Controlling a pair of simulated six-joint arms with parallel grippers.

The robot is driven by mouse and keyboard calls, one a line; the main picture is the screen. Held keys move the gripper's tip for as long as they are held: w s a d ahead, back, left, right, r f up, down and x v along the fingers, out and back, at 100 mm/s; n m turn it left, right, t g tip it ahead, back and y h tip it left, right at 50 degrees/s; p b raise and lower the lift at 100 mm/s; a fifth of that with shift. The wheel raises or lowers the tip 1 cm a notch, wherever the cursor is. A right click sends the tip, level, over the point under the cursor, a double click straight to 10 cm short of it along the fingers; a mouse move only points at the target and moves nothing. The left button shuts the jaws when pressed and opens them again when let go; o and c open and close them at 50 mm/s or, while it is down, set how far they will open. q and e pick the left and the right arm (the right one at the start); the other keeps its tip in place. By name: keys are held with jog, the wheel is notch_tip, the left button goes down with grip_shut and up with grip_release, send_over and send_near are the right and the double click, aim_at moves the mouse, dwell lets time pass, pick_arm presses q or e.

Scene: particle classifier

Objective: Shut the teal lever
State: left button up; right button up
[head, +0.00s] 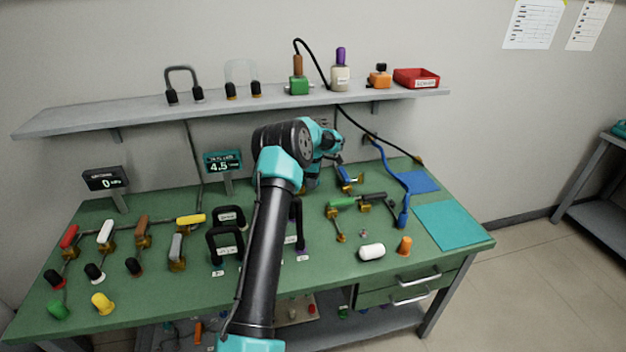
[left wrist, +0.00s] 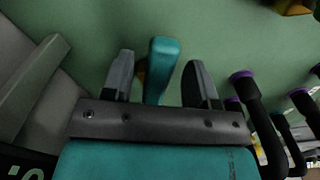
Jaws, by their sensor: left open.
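The teal lever (left wrist: 161,62) shows in the left wrist view as an upright teal handle, with a bit of brass at its left side. My left gripper (left wrist: 157,78) is open, with one finger on each side of the handle. A gap shows between the handle and each finger. In the head view my left gripper (head: 312,184) is low over the back middle of the bench, mostly covered by my own arm. I cannot make out the teal lever there. My right gripper is not in view.
The green bench (head: 150,290) holds several other valve levers, including a red one (head: 69,236) and a yellow one (head: 191,219). Black looped handles (head: 226,240) stand left of my arm. A blue hose (head: 392,178) runs down at the right. Purple-ended black tubes (left wrist: 246,92) are close right of my gripper.

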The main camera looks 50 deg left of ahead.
pick_arm(q)
grip_shut()
dwell(0.4)
jog(key=shift+s, duration=0.1)
